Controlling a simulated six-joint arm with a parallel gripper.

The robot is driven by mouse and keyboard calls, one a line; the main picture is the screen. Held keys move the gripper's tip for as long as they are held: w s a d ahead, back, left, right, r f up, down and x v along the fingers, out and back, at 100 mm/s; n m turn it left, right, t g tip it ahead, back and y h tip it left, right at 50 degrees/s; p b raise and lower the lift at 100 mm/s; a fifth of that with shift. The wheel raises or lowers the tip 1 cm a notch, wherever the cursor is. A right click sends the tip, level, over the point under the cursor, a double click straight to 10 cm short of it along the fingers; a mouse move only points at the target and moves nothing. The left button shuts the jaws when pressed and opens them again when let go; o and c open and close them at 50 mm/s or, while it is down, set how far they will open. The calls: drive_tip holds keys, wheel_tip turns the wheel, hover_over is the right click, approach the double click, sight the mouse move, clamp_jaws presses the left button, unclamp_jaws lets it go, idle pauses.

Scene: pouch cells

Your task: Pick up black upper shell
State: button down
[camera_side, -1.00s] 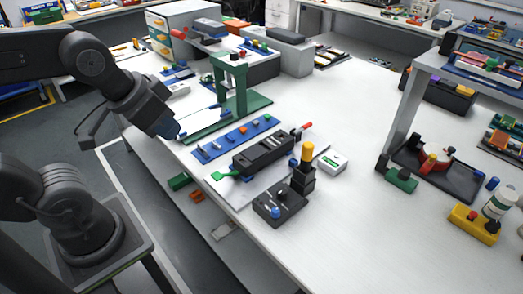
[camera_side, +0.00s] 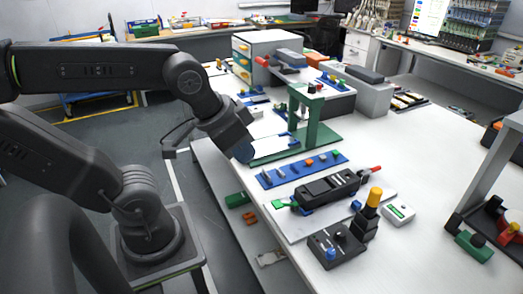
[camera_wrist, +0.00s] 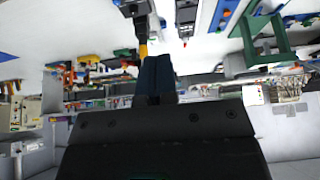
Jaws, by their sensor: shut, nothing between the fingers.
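A long black shell-like part (camera_side: 327,189), which looks like the black upper shell, lies on a white plate (camera_side: 294,226) near the bench's front edge. It has slots on top, with a green piece at its left end and a red-tipped piece at its right. My gripper (camera_side: 245,155) is up and to the left of it, at the bench edge beside the green stand, clearly apart from the black part. In the wrist view my gripper's dark fingers (camera_wrist: 155,75) are together and hold nothing. I cannot surely pick out the shell in that view.
A green stand (camera_side: 313,118) rises by my gripper. A blue strip (camera_side: 285,176) with small parts lies between stand and black part. A black control box (camera_side: 335,245) and a yellow-capped post (camera_side: 373,200) stand close by. The bench to the right is largely clear.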

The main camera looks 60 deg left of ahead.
drive_tip(key=c, duration=1.8)
unclamp_jaws()
drive_tip(key=shift+c, duration=0.2)
drive_tip(key=o, duration=1.8)
drive_tip(key=g, duration=0.6)
hover_over(322, 185)
wheel_tip(322, 185, down, 13)
wheel_tip(322, 185, down, 14)
drive_tip(key=shift+r, duration=0.25)
